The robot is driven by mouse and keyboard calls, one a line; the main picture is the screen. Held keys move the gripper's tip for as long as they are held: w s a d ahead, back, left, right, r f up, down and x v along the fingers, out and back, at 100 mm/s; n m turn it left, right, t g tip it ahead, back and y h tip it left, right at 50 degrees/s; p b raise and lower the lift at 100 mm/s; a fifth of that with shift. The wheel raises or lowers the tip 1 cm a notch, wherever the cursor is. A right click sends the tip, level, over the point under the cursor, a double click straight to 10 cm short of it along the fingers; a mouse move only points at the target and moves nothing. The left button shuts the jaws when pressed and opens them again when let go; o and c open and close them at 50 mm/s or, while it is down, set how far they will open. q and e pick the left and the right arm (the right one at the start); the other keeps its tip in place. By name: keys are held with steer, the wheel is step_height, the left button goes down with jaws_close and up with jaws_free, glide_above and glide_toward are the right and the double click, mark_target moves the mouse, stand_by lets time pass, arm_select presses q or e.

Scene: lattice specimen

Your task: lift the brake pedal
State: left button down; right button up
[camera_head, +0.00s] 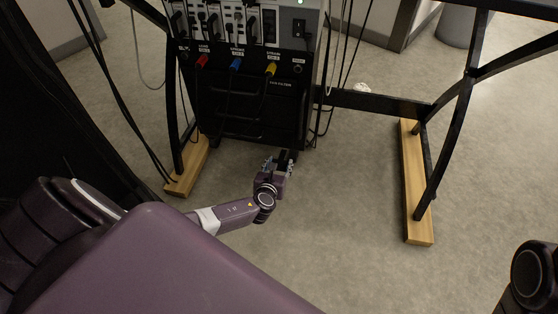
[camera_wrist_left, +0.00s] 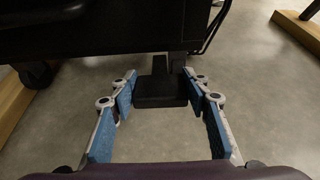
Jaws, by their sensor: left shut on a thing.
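The brake pedal (camera_wrist_left: 160,93) is a flat black plate at the end of a dark stem, low at the underside of the black equipment cabinet (camera_head: 255,118). In the left wrist view it sits between the two blue-padded fingers of my left gripper (camera_wrist_left: 159,80). In the head view my left gripper (camera_head: 281,162) is at floor level at the cabinet's bottom edge, shut on the pedal. The pedal is mostly hidden by the gripper there. My right gripper is out of view; only part of my right arm shows at the lower right.
The cabinet has red, blue and yellow plugs and hanging cables. A black frame stands on wooden feet, one left (camera_head: 188,168) and one right (camera_head: 416,190). A caster (camera_wrist_left: 36,74) is left of the pedal. Grey floor (camera_head: 345,190) is clear between the gripper and the right foot.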

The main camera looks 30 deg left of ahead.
arm_select(q)
steer(key=shift+w+a+r, duration=0.2)
steer(key=shift+w+r, duration=0.15)
steer(key=shift+r, duration=0.15)
steer(key=c, duration=1.4)
jaws_free()
steer(key=shift+o, duration=1.6)
steer(key=shift+s+d+f, duration=0.1)
steer(key=shift+s+f, duration=0.05)
steer(key=shift+s+d, duration=0.2)
steer(key=shift+s, duration=0.35)
steer(key=v, duration=1.1)
steer(key=shift+w, duration=0.1)
